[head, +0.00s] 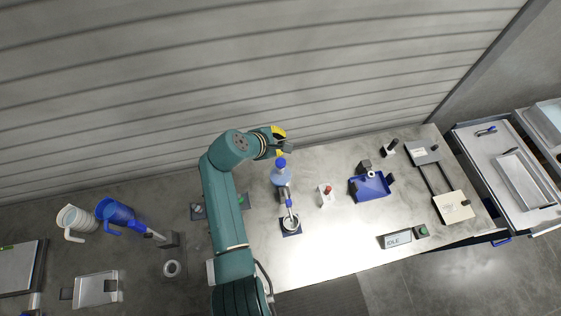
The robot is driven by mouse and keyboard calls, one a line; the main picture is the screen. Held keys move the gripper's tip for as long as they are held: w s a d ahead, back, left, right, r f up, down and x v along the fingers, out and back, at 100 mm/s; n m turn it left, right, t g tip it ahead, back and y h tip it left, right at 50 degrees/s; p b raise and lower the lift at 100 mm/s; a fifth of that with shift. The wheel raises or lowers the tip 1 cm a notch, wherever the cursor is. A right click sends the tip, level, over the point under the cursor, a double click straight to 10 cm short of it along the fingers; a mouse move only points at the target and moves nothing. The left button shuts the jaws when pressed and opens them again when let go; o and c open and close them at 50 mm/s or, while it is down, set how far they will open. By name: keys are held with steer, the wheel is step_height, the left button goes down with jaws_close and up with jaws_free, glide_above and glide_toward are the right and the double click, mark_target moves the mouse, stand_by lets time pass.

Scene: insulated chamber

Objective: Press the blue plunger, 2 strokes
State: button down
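The blue plunger (281,163) is the rounded blue top at the back end of a pale blue dispenser bottle (280,178) on the bench. A dark neck or spout part (285,196) extends from the bottle towards a small round vessel (290,223) on a dark blue pad. My gripper (286,146) is just behind the plunger in the picture, at the end of my green arm. It seems apart from the plunger, but the height between them cannot be judged. Its fingers are small and partly hidden, so their opening is unclear.
A red-topped white block (326,194) and a blue tray (370,186) stand right of the bottle. An IDLE sign (397,239) is at the front right. Blue (117,212) and white (76,219) jugs stand left. A ribbed wall runs behind the bench.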

steer(key=b, duration=0.7)
glide_above(280, 161)
steer(key=f, duration=0.7)
steer(key=shift+w+d, duration=0.2)
steer(key=shift+w, duration=0.15)
steer(key=shift+f+b, duration=0.55)
steer(key=shift+f, duration=0.35)
steer(key=shift+f, duration=0.1)
steer(key=shift+f, duration=0.3)
steer(key=shift+f+b, duration=1.35)
steer(key=shift+f, duration=0.45)
stand_by(0.9)
steer(key=shift+r+p, duration=2.1)
steer(key=shift+r, duration=0.05)
steer(key=shift+r, duration=0.1)
